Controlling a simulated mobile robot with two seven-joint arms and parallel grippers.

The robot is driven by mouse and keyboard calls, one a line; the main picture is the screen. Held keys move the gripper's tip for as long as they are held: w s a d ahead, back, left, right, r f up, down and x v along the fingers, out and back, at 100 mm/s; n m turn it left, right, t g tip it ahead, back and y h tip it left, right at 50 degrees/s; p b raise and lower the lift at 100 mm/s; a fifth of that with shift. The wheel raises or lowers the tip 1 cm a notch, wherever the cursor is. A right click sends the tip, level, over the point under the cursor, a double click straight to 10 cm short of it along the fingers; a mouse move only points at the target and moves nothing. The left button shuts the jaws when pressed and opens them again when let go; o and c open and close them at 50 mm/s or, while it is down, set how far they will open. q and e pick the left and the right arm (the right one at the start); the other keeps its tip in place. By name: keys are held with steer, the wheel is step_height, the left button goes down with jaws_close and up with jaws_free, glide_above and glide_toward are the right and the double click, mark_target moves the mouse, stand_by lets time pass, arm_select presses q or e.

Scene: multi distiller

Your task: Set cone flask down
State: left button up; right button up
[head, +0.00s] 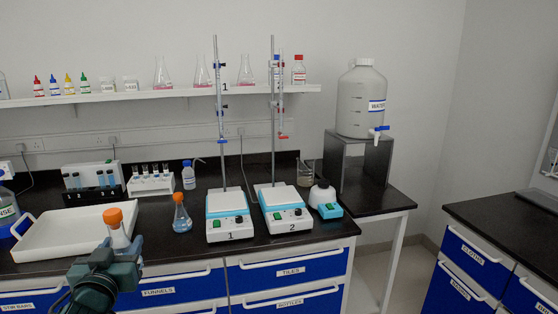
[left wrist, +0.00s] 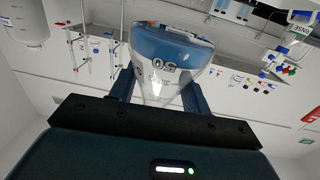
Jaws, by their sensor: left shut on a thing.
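My left gripper (head: 122,250) is shut on a cone flask (head: 118,238) with an orange cap, at the lower left of the head view. The flask looks upright, in front of the white tray's right end; its lower part is hidden by the gripper. I cannot tell whether its base touches anything. In the left wrist view the flask (left wrist: 165,72) is between the two fingers (left wrist: 160,95), with a "50" mark and a blue band showing. My right gripper is not in view.
A white tray (head: 62,243) lies on the black bench at left. A second orange-capped flask with blue liquid (head: 181,222) stands right of the held one. Tube racks (head: 150,186) and two stirrer plates, 1 (head: 228,228) and 2 (head: 287,220), with tall stands are further back and right.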

arm_select(q)
steer(key=s+d+f+m+h, duration=0.1)
steer(key=s+d+f, duration=0.3)
steer(key=s+d, duration=0.2)
steer(key=s+d+f+h, duration=0.2)
steer(key=s+d+f, duration=0.2)
steer(key=s, duration=0.5)
steer(key=shift+s+d+m, duration=0.4)
steer(key=shift+d, duration=0.8)
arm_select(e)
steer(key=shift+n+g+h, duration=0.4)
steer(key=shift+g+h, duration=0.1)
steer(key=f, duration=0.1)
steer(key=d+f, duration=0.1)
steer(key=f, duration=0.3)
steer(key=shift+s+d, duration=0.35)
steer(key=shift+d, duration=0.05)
arm_select(q)
steer(key=shift+w, duration=0.1)
